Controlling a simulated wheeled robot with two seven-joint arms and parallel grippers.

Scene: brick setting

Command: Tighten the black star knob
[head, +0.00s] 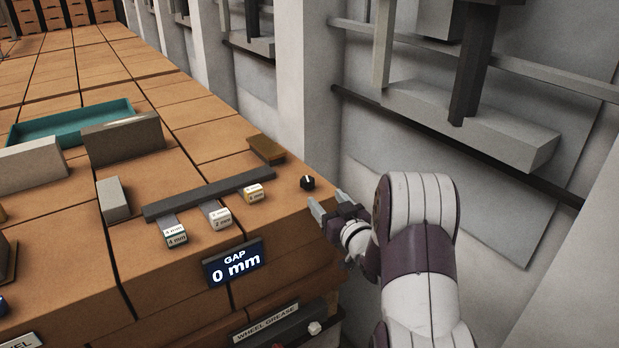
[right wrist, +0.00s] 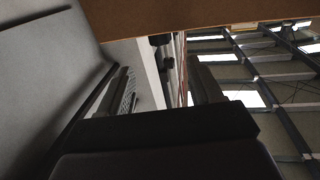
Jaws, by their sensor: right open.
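The black star knob (head: 308,183) is small and dark with a white mark on top. It sits near the right end of the brown brick-like bench top in the head view. My right gripper (head: 328,202) is open and empty at the bench's right edge, just to the right of and nearer than the knob, apart from it. In the right wrist view its two dark fingers (right wrist: 165,82) stand apart with nothing clear between them. I cannot make out the knob in that view. My left gripper is not in view.
A dark bar (head: 210,194) with labelled tabs lies left of the knob. A brown block (head: 266,149) is behind it. A sign (head: 234,264) reads "GAP 0 mm". A teal tray (head: 70,122) is farther left. A grey wall (head: 350,130) stands beyond the bench's right edge.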

